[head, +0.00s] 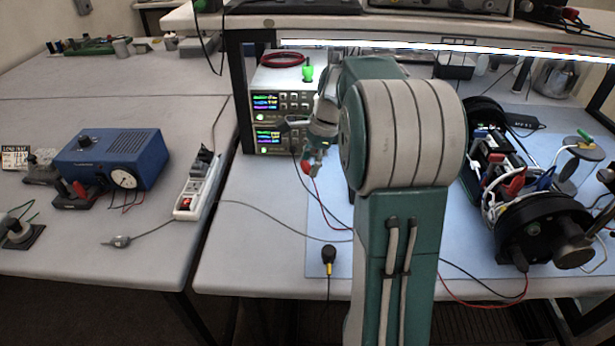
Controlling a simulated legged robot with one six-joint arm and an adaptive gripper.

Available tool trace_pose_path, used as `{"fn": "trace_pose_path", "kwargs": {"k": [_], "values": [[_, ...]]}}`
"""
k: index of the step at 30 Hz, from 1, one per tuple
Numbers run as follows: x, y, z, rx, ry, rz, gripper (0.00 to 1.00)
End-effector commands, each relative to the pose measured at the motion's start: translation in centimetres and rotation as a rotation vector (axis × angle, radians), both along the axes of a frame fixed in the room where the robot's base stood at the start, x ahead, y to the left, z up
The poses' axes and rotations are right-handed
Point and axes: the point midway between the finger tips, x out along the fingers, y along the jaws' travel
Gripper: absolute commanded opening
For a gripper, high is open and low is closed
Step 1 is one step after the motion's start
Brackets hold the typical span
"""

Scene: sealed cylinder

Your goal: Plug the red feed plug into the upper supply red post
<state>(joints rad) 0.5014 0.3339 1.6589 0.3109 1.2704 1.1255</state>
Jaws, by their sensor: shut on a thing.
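Two stacked power supplies with lit displays stand under the shelf, the upper supply (281,103) on top of the lower supply (270,139). My gripper (311,165) points downward in front of their right side. It is shut on the red feed plug (305,167), a small red piece at its tips. A thin red lead hangs below the plug to the mat. My gripper and plug are below the level of the upper supply. My arm hides part of the supplies' right side. The upper supply's red post cannot be made out.
A black plug with a yellow tip (328,258) is at the blue mat's (470,255) front left. An opened black cylinder (535,228) with wiring lies at right. A power strip (199,185) and blue box (112,158) stand at left. The shelf (340,27) overhangs the supplies.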

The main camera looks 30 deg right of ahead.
Motion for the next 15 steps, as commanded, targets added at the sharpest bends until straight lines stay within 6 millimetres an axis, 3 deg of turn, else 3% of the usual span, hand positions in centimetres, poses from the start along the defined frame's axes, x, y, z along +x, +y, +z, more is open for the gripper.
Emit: {"fn": "trace_pose_path", "kwargs": {"k": [9,15], "values": [[4.8,-5.6,0.0,0.324,-0.11,-0.318,0.29],[6.4,-8.2,0.4,0.425,-0.168,-0.41,0.29]]}}
